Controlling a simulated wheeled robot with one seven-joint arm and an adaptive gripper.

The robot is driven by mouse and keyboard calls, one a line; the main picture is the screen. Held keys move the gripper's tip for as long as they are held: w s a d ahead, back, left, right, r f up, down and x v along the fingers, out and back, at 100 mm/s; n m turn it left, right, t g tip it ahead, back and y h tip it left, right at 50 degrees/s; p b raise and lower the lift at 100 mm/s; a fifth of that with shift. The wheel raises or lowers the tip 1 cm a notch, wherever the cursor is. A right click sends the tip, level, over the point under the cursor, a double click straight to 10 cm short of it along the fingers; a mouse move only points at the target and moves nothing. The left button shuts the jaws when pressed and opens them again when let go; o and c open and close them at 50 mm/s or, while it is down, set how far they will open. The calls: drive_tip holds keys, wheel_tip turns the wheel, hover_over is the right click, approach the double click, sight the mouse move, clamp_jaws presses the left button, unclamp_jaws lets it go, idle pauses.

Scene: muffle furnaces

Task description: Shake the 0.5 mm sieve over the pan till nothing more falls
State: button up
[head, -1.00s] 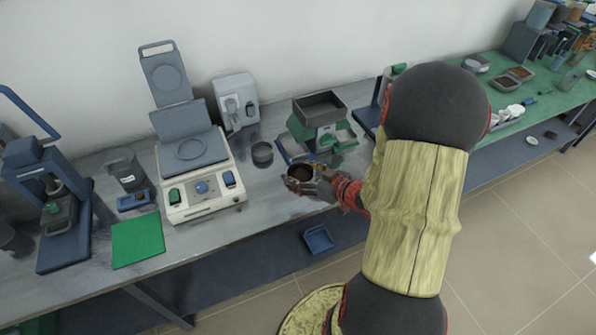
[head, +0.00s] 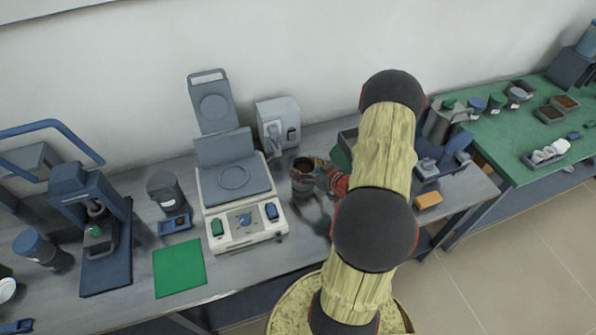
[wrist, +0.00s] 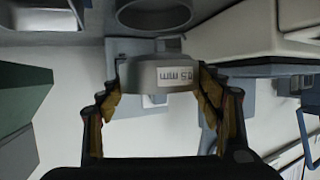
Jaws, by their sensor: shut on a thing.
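The 0.5 mm sieve (head: 304,163) is a small round grey cup with dark brown material inside. Its "0.5 mm" label shows upside down in the wrist view (wrist: 175,76). My gripper (head: 320,169) is shut on the sieve, with one finger on each side of it in the wrist view (wrist: 158,88). The grey round pan (head: 302,188) stands on the bench under the sieve, partly covered by it in the head view. In the wrist view the pan's open mouth (wrist: 155,12) appears apart from the sieve. I cannot see any grains falling.
A cream shaker or balance-like machine (head: 243,222) with a raised blue-grey lid stands just left of the pan. A white device (head: 278,122) is behind. A green-and-grey machine (head: 343,150) on the right is mostly hidden by my arm. A green mat (head: 180,268) lies left.

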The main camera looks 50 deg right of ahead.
sight(309, 171)
drive_tip(key=shift+w+d+r, duration=0.1)
drive_tip(key=shift+w+d, duration=0.1)
drive_tip(key=shift+w, duration=0.15)
drive_tip(key=shift+s+f+b, duration=0.1)
drive_tip(key=shift+f+b, duration=1.45)
drive_tip(key=shift+f, duration=0.35)
drive_tip(key=shift+d, duration=0.2)
drive_tip(key=shift+d, duration=0.4)
drive_tip(key=shift+a, duration=1.3)
drive_tip(key=shift+d, duration=1.35)
drive_tip(key=shift+a, duration=0.15)
